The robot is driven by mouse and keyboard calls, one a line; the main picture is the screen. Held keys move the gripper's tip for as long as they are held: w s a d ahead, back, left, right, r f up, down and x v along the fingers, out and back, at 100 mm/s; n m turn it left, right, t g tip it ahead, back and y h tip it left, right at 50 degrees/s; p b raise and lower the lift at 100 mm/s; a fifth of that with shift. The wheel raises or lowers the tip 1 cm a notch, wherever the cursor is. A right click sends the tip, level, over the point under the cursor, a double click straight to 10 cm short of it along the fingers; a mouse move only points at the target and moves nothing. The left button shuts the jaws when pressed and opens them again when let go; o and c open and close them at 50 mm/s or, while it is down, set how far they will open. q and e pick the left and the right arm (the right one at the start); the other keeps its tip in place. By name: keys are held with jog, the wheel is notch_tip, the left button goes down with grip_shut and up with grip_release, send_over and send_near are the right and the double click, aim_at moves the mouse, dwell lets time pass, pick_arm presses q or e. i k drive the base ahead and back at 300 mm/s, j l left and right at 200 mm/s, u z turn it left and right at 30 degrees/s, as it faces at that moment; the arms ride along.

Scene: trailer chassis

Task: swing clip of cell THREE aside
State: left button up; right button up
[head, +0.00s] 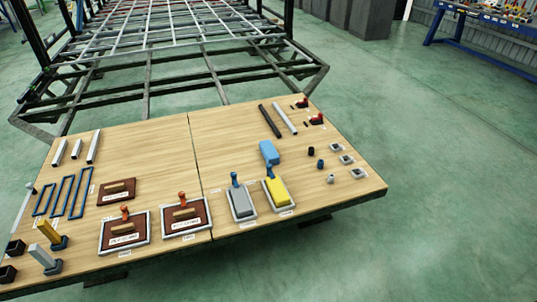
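Several framed cells stand along the front of the wooden table. The two left ones hold brown boards, the far left cell with an orange clip (125,212) and the one beside it with another orange clip (182,197). To their right, a cell holds a grey block (242,204) with a blue clip (235,179). The rightmost cell holds a yellow block (277,192) with a blue clip (268,172). The clips stick out at the cells' far edges. The labels are too small to read, so I cannot tell which is cell THREE. Neither gripper is in view.
The wooden table (220,150) has a seam down its middle. A loose brown board (117,192), a light blue block (269,152), blue frames (68,193) and upright yellow (48,232) and grey (45,256) pieces surround the cells. The metal chassis (170,65) lies behind. The table's middle is clear.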

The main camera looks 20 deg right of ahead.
aim_at(233, 175)
jog(key=i+l+u, duration=0.45)
jog(key=i+l, duration=0.15)
jog(key=i, duration=0.2)
jog(key=i+l+u, duration=0.4)
jog(key=i+l, duration=0.25)
jog(key=l, duration=0.25)
